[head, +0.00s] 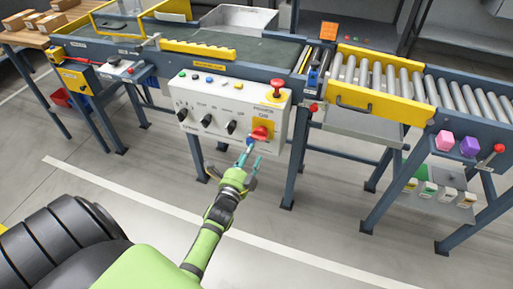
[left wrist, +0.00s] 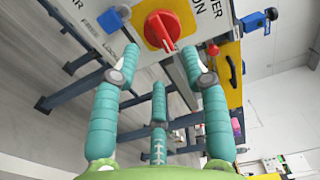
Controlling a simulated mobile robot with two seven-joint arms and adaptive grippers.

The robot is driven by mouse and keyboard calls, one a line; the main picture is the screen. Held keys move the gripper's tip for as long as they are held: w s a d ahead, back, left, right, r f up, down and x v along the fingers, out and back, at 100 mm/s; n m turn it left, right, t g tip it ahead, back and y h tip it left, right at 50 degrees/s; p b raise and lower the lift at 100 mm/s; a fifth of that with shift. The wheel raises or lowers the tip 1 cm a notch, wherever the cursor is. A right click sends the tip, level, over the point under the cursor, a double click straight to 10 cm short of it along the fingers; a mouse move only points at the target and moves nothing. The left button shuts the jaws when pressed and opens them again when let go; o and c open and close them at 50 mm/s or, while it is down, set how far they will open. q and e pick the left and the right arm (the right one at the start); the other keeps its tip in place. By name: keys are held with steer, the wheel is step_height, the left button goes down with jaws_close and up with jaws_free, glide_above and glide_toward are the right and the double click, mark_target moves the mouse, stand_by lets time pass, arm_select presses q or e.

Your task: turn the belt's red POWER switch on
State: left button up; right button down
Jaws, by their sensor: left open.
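The red POWER switch (head: 260,133) is a rotary knob on a yellow plate (head: 264,122) at the lower right of the white control box (head: 225,112). In the left wrist view the red switch (left wrist: 161,30) shows large at the top, with part of the lettering "POWER ON" beside it. My left gripper (head: 250,160) is open, with teal fingers, just below and in front of the switch. My right gripper is not in view.
A red mushroom button (head: 277,84) sits above the switch, and several black knobs (head: 205,121) are to its left on the box. The conveyor (head: 255,52) runs behind, with a yellow-railed roller section (head: 370,85) at right. The floor in front is clear.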

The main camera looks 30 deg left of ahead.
mark_target(260, 134)
arm_select(q)
steer(key=x, duration=0.6)
steer(key=shift+w, duration=0.25)
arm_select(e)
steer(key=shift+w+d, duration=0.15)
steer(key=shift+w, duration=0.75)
arm_select(q)
jaws_close()
